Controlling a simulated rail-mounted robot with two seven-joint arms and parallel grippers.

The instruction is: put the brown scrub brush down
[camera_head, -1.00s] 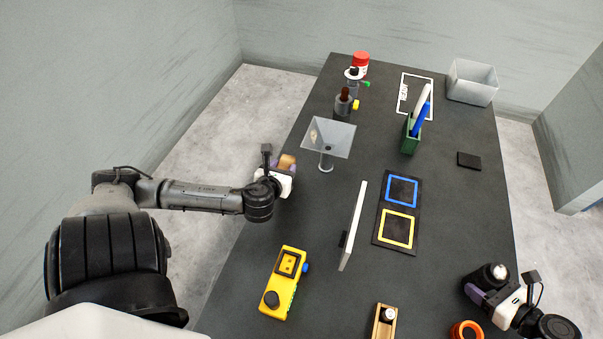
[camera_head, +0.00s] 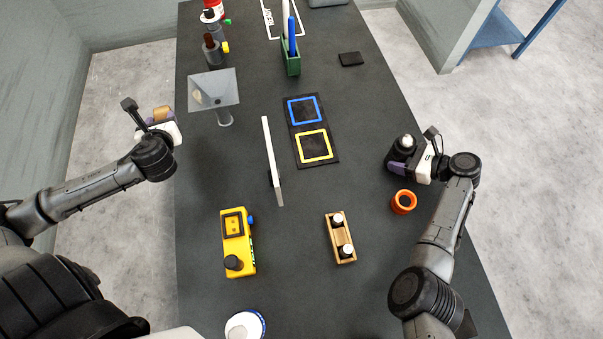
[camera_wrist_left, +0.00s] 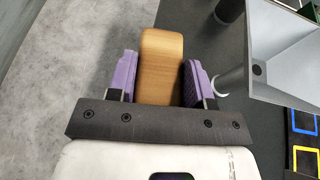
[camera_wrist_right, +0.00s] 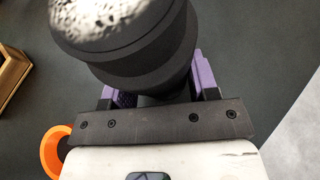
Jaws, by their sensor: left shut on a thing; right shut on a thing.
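The brown scrub brush (camera_head: 162,113) shows as a tan wooden block in my left gripper (camera_head: 158,119). In the left wrist view the brush (camera_wrist_left: 160,65) stands between the two purple fingers (camera_wrist_left: 160,80), which are shut on it; no bristles show. In the head view, brush and gripper appear just left of the table's left edge, with floor behind them. My right gripper (camera_head: 400,160) is shut on a dark round object with a speckled pale top (camera_head: 404,143), near the table's right edge. This object (camera_wrist_right: 130,40) hides most of the fingers in the right wrist view.
An upright white panel (camera_head: 270,150), a yellow control box (camera_head: 238,255), a wooden tray (camera_head: 343,257) and an orange ring (camera_head: 403,202) stand on the table (camera_head: 300,300). Bare tabletop lies between them.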

